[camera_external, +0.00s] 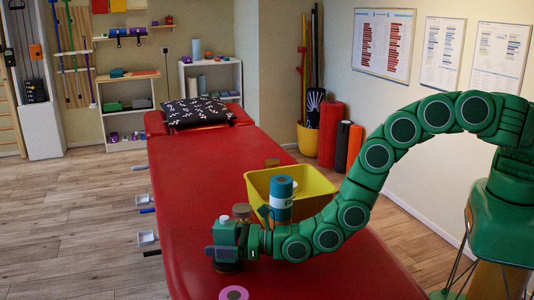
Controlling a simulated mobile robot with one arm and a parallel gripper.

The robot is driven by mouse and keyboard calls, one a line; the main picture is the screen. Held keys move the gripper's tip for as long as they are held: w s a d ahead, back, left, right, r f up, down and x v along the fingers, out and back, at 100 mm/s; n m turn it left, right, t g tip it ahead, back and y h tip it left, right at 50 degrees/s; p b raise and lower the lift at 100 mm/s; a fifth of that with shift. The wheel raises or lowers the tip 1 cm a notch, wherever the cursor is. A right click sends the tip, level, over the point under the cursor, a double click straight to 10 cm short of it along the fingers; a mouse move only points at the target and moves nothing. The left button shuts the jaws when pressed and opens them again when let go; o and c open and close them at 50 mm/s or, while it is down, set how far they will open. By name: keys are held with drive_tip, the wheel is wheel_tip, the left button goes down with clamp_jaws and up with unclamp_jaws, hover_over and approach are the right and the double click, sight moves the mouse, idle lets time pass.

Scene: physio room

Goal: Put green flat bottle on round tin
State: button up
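My gripper (224,252) is low over the near part of the red table, at the left end of my green arm. A green upright body with a small greyish cap, which looks like the green flat bottle (228,234), is at the gripper. A greyish finger lies across its lower front; the other finger is hidden, so I cannot tell whether the grip is closed. Directly below is a brownish round thing, apparently the round tin (228,267), mostly covered by the gripper. The bottle appears right above it; whether they touch is unclear.
A brown-lidded jar (242,211) stands just behind the gripper. The red table (195,180) is clear toward the black pillow (198,111).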

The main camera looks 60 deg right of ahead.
sight(237, 240)
drive_tip(key=shift+r, duration=0.15)
drive_tip(key=v, duration=0.5)
wheel_tip(237, 240, up, 7)
idle(0.9)
